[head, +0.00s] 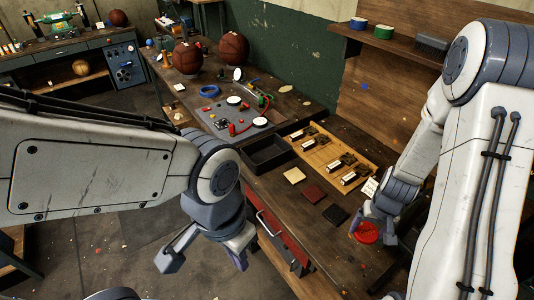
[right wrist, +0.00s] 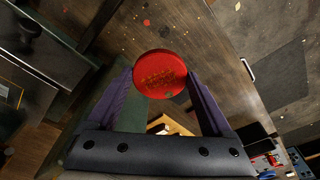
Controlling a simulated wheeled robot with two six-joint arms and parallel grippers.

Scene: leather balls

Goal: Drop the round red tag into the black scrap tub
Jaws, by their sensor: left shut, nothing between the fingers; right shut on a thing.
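The round red tag (head: 367,234) is a flat disc with faint gold marks on its face; it also shows in the right wrist view (right wrist: 158,72). My right gripper (right wrist: 160,84) is shut on it, one purple finger at each side, and holds it over the right part of the bench. The black scrap tub (head: 267,166) is an open rectangular tray on the bench, to the left of the tag and further back. Its visible inside looks empty. My left gripper (head: 239,259) is shut and empty, in front of the bench edge.
A wooden tray (head: 333,155) with several small parts stands right of the tub. Tan, brown and black squares (head: 312,194) lie in front of it. A grey mat (head: 220,118) with cables and white discs lies behind the tub. Two leather balls (head: 232,49) sit further back.

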